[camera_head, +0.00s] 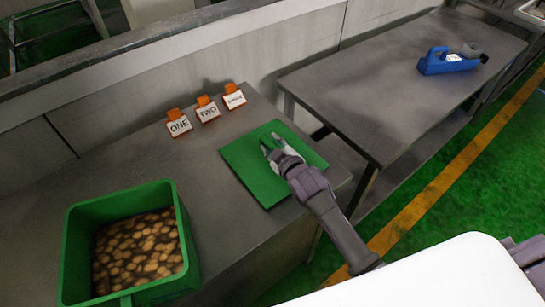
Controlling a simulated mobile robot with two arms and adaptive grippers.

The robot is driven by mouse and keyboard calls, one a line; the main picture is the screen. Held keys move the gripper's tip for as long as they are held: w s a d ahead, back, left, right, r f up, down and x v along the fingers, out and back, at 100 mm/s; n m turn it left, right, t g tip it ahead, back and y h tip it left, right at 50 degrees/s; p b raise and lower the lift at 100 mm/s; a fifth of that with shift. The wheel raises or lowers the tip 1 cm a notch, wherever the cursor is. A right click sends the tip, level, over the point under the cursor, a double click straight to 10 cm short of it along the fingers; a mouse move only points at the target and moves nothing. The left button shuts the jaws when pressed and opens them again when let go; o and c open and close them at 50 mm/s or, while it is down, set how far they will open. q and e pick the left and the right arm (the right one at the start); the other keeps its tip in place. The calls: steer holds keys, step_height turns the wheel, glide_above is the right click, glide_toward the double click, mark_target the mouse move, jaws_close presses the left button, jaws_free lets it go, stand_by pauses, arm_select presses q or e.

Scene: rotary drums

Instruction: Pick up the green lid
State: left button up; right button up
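The green lid (246,160) is a flat, square sheet lying on the grey counter, turned at an angle, in the middle of the head view. My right gripper (268,146) is over the lid, with its arm coming in from the lower right. Its two pale fingers are spread apart with green lid showing between them, and it holds nothing. I cannot tell whether the fingertips touch the lid. The gripper and wrist hide part of the lid's middle and right side. My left gripper is not in the view.
A green bin (188,240) with several brown round pieces stands on the counter at lower left. Tags marked ONE (179,127) and TWO (208,113), plus a third tag (234,100), stand behind the lid. A second table (370,95) at right holds a blue tape dispenser (432,66).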

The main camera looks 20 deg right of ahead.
jaws_close()
steer(key=shift+r, duration=0.1)
